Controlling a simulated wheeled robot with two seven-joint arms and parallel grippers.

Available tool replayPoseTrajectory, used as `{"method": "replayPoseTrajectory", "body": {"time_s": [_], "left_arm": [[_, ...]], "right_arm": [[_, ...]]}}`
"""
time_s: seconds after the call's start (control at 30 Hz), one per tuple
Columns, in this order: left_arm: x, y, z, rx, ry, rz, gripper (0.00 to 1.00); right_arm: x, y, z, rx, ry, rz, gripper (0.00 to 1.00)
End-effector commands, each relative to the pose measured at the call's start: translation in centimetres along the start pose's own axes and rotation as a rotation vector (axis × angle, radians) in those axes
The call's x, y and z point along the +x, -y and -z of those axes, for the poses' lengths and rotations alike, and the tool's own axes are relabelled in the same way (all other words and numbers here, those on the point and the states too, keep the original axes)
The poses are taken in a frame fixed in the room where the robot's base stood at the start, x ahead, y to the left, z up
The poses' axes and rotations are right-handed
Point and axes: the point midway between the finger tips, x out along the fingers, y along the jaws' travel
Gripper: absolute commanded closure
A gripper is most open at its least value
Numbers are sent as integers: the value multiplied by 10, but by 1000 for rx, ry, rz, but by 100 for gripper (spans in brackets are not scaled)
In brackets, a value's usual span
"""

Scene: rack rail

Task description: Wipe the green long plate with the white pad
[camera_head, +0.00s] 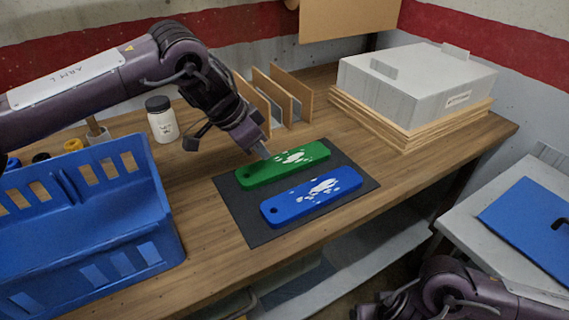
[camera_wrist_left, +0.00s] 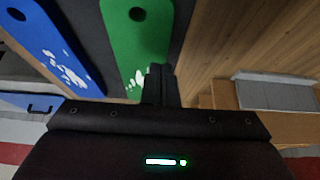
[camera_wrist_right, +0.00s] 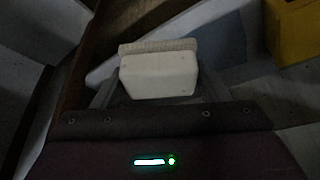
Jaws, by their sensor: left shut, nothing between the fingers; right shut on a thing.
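The green long plate (camera_head: 284,163) lies on a dark mat (camera_head: 241,222) on the wooden bench, with white patches on its right half. It also shows in the left wrist view (camera_wrist_left: 135,45). My left gripper (camera_head: 264,153) is shut and empty, its tip at the plate's back edge near the middle; I cannot tell if it touches. The white pad (camera_wrist_right: 160,75) is in the right wrist view, held between the fingers of my right gripper (camera_wrist_right: 160,92). In the head view my right arm is low at the bottom right, and the pad is out of frame.
A blue long plate (camera_head: 290,205) with white patches lies in front of the green one. A blue crate (camera_head: 150,215) stands at the left, a white bottle (camera_head: 161,122) behind. Wooden dividers (camera_head: 285,98) and a grey box (camera_head: 415,85) on boards stand at the back.

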Motion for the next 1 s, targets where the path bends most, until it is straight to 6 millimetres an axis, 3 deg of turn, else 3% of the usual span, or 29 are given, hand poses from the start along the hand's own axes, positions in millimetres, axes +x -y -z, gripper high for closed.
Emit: {"method": "replayPoseTrajectory", "body": {"time_s": [0.47, 1.0], "left_arm": [[4, 0, -2, 0, 0, 0, 100], [-32, 0, 18, -1, 0, 0, 100]], "right_arm": [[0, 0, 0, 0, 0, 0, 55], [-34, 0, 14, 0, 0, 0, 55]]}}
